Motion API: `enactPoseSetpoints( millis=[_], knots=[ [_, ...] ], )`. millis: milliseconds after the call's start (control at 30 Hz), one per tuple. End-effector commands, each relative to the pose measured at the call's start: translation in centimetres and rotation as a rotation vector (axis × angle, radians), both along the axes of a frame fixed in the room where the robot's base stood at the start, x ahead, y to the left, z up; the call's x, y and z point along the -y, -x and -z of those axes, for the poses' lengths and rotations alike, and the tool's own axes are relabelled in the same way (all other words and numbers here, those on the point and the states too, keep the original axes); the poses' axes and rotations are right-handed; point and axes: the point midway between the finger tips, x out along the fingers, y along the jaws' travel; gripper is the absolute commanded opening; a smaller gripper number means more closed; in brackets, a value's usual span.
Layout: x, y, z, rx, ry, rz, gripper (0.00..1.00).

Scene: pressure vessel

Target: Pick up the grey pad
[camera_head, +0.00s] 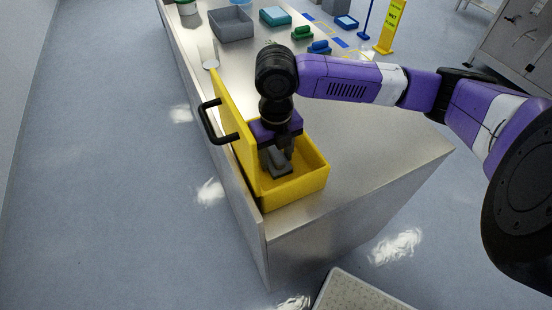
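A grey pad (280,168) shows as a dark grey shape inside a yellow box (308,185). My gripper (278,155) points down into the box, right at the pad. The gripper body hides much of the pad and the contact between them. I cannot tell whether the fingers are closed on the pad or only around it. The box's yellow lid (238,130) stands open on the left, with a black handle (212,122).
The box stands on a steel counter (370,160) near its front corner. A grey bin (231,24), a teal container (275,16), a green item (302,33) and a blue item (320,47) are farther back. The counter right of the box is clear beneath my arm.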

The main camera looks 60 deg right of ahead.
Motion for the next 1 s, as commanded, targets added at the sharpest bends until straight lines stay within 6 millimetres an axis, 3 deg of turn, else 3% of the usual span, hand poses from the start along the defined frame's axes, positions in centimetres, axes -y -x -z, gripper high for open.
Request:
enactPoseSetpoints(
  millis=[33, 167, 467, 633, 767, 1000],
  knots=[
    [0.0, 0.0, 0.0, 0.000, 0.000, 0.000, 0.36],
    [0.0, 0.0, 0.0, 0.000, 0.000, 0.000, 0.11],
    [0.0, 0.0, -0.2, 0.001, 0.001, 0.000, 0.09],
    [0.0, -0.1, -1.3, 0.002, 0.001, 0.001, 0.09],
    [0.0, -0.1, -3.1, 0.003, 0.002, -0.002, 0.09],
    [0.0, -0.1, -9.1, 0.004, 0.004, -0.002, 0.09]
  ],
)
